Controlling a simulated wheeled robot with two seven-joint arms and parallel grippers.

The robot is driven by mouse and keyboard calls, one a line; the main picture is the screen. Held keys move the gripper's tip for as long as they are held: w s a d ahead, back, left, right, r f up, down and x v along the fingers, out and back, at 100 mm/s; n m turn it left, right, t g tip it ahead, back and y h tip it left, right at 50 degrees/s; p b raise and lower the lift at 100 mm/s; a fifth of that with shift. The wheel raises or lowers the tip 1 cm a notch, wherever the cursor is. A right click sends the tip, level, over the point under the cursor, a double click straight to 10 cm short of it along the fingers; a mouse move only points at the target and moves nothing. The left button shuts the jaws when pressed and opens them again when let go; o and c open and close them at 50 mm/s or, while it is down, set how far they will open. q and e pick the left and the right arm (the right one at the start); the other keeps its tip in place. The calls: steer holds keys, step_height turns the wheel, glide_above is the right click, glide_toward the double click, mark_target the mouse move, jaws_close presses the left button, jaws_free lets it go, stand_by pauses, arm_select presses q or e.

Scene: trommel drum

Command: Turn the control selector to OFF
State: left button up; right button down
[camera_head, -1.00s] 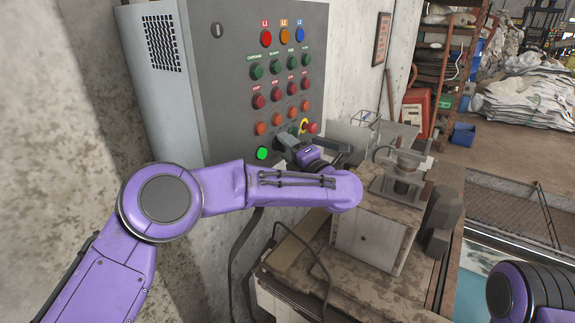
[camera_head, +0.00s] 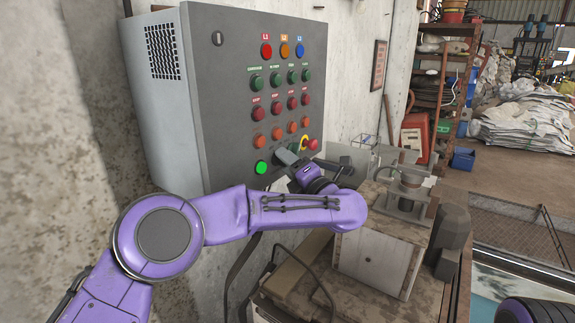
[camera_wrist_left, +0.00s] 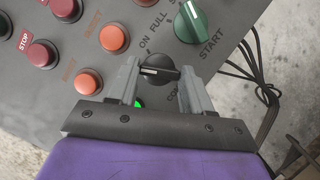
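A black selector knob (camera_wrist_left: 157,70) with a white pointer line sits on the grey panel in the left wrist view. The word ON is printed beside it, and a partly hidden label starting with CO is below. The pointer line lies roughly level in that view. My left gripper (camera_wrist_left: 160,88) is open, with one grey finger on each side of the knob; I cannot tell whether they touch it. In the head view my left gripper (camera_head: 286,158) is at the panel's lower right and hides the knob. My right gripper is out of view.
The grey control cabinet (camera_head: 225,110) carries lamps and several buttons. A green selector (camera_wrist_left: 190,22) is close beside the black knob, and a lit green lamp (camera_head: 261,168) is near it. A red emergency stop (camera_head: 311,144) is just above my gripper.

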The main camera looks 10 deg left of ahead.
arm_select(q)
steer(key=o, duration=0.4)
steer(key=shift+c, duration=0.2)
steer(key=b+v, duration=0.2)
steer(key=v, duration=0.8)
steer(key=shift+d, duration=0.25)
steer(key=shift+s+f, duration=0.1)
steer(key=shift+s, duration=0.05)
